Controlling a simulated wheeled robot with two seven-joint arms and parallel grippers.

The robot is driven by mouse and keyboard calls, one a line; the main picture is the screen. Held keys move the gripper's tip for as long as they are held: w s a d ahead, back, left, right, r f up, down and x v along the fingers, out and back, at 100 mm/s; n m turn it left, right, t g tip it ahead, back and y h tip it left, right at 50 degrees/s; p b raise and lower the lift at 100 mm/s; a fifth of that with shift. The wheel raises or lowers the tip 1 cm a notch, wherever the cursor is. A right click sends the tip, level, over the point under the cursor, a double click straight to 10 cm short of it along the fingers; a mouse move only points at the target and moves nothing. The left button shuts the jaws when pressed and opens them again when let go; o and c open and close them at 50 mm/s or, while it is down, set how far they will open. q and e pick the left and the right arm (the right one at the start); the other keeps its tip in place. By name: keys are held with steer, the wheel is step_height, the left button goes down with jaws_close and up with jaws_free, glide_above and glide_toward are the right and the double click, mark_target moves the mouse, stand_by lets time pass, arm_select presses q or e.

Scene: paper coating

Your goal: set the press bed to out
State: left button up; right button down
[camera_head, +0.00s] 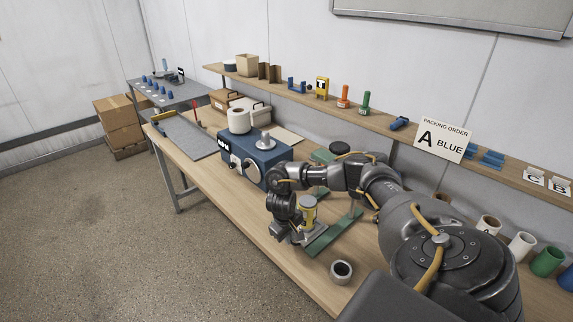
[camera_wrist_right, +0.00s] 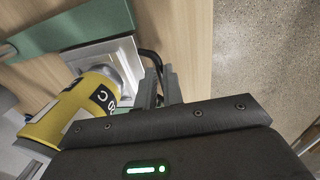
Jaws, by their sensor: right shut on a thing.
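The press bed looks to be the square metal plate (camera_head: 316,236) at the green rail (camera_head: 338,232) on the bench. A yellow cylinder (camera_head: 308,212) with black lettering stands over the plate. In the wrist view the plate (camera_wrist_right: 122,52), the yellow cylinder (camera_wrist_right: 75,112) and the green rail (camera_wrist_right: 70,22) show close up. A thin black curved handle (camera_wrist_right: 153,58) comes off the plate's edge. My right gripper (camera_head: 294,238) is low at the plate's near left side, shut on this handle; its fingers (camera_wrist_right: 162,86) partly hide the grip. My left gripper is not in view.
A blue machine (camera_head: 255,163) with a knob stands left of my right arm. A grey ring (camera_head: 341,271) lies near the bench's front edge. Several cups (camera_head: 521,244) stand at the right. The shelf behind holds small tools and an order sign (camera_head: 443,140). Floor in front is clear.

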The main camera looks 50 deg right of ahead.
steer(key=shift+s+a, duration=0.1)
steer(key=shift+a, duration=0.1)
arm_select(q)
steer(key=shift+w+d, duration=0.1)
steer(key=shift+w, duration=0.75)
arm_select(e)
steer(key=shift+a, duration=0.1)
steer(key=c, duration=1.5)
jaws_free()
steer(key=shift+w+a+r, duration=0.1)
steer(key=shift+w+r, duration=0.1)
steer(key=shift+r, duration=0.3)
arm_select(q)
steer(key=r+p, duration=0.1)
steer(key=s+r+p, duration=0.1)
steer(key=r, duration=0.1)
steer(key=shift+p, duration=0.4)
arm_select(e)
steer(key=r, duration=0.3)
steer(key=a+r, duration=0.1)
steer(key=r, duration=0.5)
steer(key=shift+a+r, duration=0.3)
steer(key=shift+a, duration=0.05)
